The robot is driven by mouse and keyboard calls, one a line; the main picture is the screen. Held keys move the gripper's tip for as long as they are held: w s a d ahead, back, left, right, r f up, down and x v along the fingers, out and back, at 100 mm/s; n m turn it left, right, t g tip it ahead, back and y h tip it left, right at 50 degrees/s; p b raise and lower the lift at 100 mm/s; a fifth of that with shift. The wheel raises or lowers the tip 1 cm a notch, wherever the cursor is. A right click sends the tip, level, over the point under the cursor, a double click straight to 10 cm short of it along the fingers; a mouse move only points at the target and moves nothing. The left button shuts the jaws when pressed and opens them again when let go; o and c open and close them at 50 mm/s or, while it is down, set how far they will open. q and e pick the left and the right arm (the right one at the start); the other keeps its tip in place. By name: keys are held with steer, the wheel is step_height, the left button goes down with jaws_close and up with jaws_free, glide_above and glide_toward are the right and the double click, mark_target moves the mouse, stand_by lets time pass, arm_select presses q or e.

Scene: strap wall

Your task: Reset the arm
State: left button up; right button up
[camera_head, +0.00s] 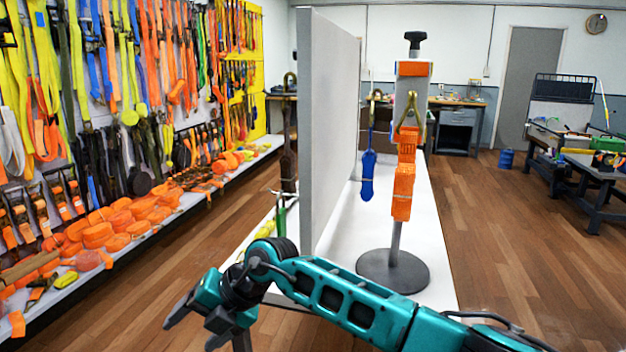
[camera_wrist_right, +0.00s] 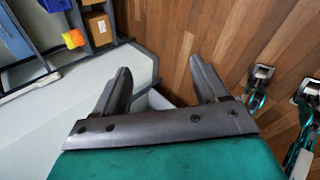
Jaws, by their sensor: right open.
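My right gripper (camera_head: 190,322) is at the lower left of the head view. Its teal arm reaches across from the lower right, in front of the white table. In the right wrist view the two dark fingers (camera_wrist_right: 160,88) stand apart with nothing between them. Wood floor and a pale table edge show beyond them. My left gripper is not in view.
A white table (camera_head: 435,230) with a grey upright panel (camera_head: 328,130) stands ahead. On it, a round-based stand (camera_head: 393,270) holds an orange strap (camera_head: 404,180). A blue strap (camera_head: 368,178) hangs beside it. A strap wall (camera_head: 120,80) lines the left.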

steer(key=s+a+r+m+g+y, duration=0.1)
steer(key=s+a+r+m+y, duration=0.15)
steer(key=s+y, duration=0.3)
steer(key=w+d+f+m+t+y, duration=0.1)
steer(key=w+d+m+t+y, duration=0.2)
steer(key=d+m+t, duration=1.15)
steer(key=s+d+f+m+t+h+p, duration=0.1)
steer(key=s+d+f+m+t+h, duration=0.1)
steer(key=d+f+m+h, duration=0.9)
steer(key=s+d+f+m+g+h, duration=0.4)
steer(key=s+d+f, duration=0.6)
steer(key=s+d, duration=0.3)
steer(key=shift+s+d+f+m+g, duration=0.15)
steer(key=shift+s+d+m+g, duration=0.25)
steer(key=shift+m, duration=0.7)
steer(key=shift+w+a, duration=0.1)
steer(key=shift+a, duration=0.05)
